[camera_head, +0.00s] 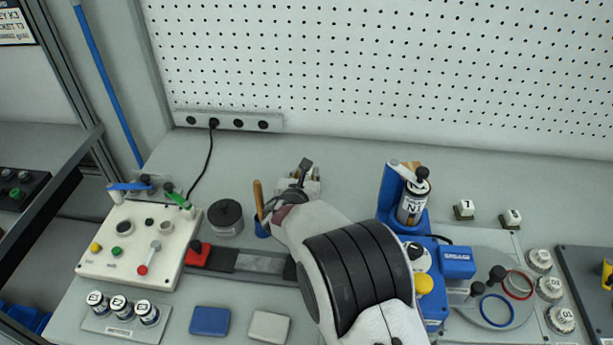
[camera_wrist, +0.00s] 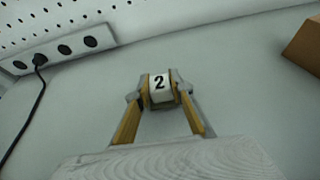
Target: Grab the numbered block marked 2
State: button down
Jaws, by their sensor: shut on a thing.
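The white block marked 2 (camera_wrist: 159,88) is between the fingertips of my gripper (camera_wrist: 160,90) in the wrist view. The fingers are shut on it, one at each side, and its black 2 faces the camera. In the head view my gripper (camera_head: 313,176) is toward the back of the table, largely behind my wrist and arm. The block cannot be made out clearly there. I cannot tell whether it touches the table.
A power strip (camera_head: 228,122) with a black cable runs along the pegboard. A wooden handle (camera_head: 258,198) stands close left of my wrist. A blue fixture (camera_head: 391,197) with a canister is to the right. Two white numbered blocks (camera_head: 465,210) (camera_head: 511,218) stand further right.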

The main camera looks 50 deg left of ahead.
notch_tip(320, 180, up, 9)
jog(key=shift+r, duration=0.1)
dwell(0.4)
